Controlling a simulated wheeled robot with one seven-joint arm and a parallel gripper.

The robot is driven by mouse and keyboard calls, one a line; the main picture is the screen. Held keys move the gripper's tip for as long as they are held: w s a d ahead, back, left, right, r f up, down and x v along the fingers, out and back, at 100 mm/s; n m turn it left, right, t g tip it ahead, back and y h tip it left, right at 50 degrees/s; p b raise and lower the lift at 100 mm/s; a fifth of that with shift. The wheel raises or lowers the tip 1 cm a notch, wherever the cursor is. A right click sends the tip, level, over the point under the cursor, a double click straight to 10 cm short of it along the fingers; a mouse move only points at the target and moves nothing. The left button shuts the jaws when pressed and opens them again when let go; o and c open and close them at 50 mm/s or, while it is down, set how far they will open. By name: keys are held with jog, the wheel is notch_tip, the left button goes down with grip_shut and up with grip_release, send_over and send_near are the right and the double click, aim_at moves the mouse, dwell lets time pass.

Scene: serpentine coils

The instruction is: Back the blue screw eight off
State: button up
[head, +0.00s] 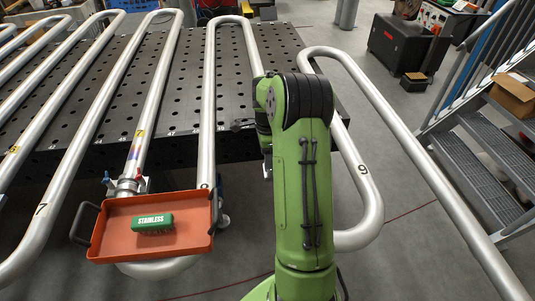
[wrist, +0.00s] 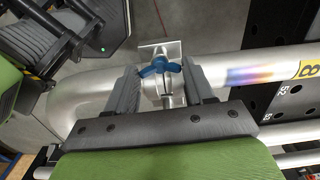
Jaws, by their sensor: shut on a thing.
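The blue screw (wrist: 160,66), a knob with several wings, sits on a metal clamp (wrist: 155,48) around a silver pipe in the wrist view. A yellow tag reading 8 (wrist: 309,69) is on the same pipe, to the right of a blue and brown heat stain. My gripper (wrist: 163,69) has one finger on each side of the screw and is shut on it; the exact contact is hard to see. In the head view my green arm hides the gripper and this screw.
An orange tray (head: 105,235) holding a green block marked STAINLESS (head: 152,222) is by the front bends, left of my arm. Pipe coils (head: 207,105) lie across a perforated dark table (head: 185,75). A pipe marked 9 (head: 375,205) bends close right of my arm; stairs (head: 480,150) stand far right.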

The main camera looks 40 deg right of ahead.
jog(key=n, duration=0.4)
jog(key=shift+p, duration=0.3)
jog(key=n, duration=0.4)
jog(key=shift+n, duration=0.4)
jog(key=n, duration=0.3)
jog(key=shift+n+p, duration=0.4)
jog(key=n, duration=0.4)
jog(key=shift+a, duration=0.1)
jog(key=n, duration=0.4)
jog(key=shift+s+f, duration=0.1)
jog(key=n, duration=0.4)
jog(key=shift+n, duration=0.3)
jog(key=n, duration=0.4)
jog(key=shift+f+b, duration=0.1)
jog(key=shift+b, duration=0.3)
jog(key=shift+n+b, duration=0.35)
jog(key=shift+n, duration=1.75)
